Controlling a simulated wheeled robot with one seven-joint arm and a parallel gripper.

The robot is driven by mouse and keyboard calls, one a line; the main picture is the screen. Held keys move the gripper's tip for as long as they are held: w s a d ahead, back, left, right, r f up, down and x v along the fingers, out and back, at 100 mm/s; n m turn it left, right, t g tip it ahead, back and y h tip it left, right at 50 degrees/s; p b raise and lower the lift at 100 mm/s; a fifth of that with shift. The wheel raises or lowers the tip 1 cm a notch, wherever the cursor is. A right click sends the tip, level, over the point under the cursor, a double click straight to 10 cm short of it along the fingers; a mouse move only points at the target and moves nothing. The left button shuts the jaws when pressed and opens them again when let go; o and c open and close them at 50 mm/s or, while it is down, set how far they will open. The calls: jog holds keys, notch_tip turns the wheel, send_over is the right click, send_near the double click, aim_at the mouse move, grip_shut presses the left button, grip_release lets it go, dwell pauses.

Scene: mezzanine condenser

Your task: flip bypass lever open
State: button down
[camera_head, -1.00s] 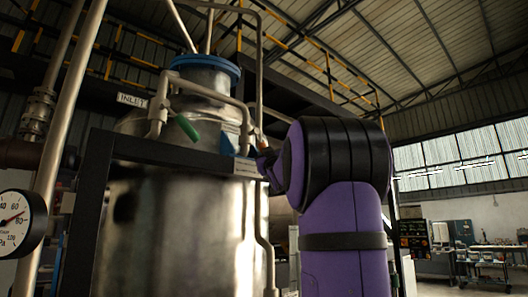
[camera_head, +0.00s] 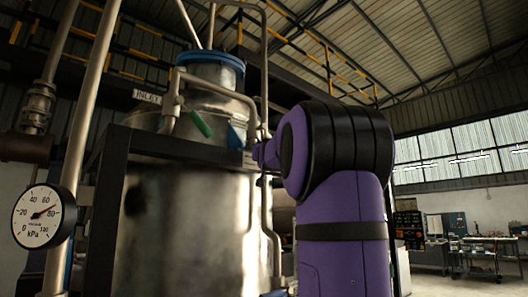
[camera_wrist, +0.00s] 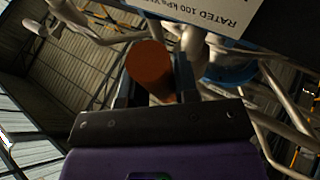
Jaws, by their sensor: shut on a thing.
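An orange-brown round-ended handle (camera_wrist: 149,62), which looks like the bypass lever's grip, sits between the two dark fingers of my gripper (camera_wrist: 156,88) in the wrist view. The gripper is shut on it. In the head view my purple arm reaches to the right side of the steel vessel (camera_head: 195,225). There my gripper is mostly hidden behind the arm, and the orange handle cannot be made out. The lever's pivot and exact angle are unclear.
A green handle (camera_head: 201,124) and a blue handle (camera_head: 236,136) are on the pipework left of my gripper. A dark frame (camera_head: 165,147) crosses the vessel's front. A pressure gauge (camera_head: 42,215) and an INLET sign (camera_head: 147,96) are at left. Pipes run close around the gripper.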

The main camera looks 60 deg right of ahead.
jog(key=c, duration=0.9)
grip_release()
jog(key=shift+o, duration=0.2)
jog(key=shift+a, duration=0.1)
jog(key=v, duration=1)
jog(key=shift+s+a+f, duration=0.2)
jog(key=shift+s, duration=0.05)
jog(key=shift+w+a, duration=0.1)
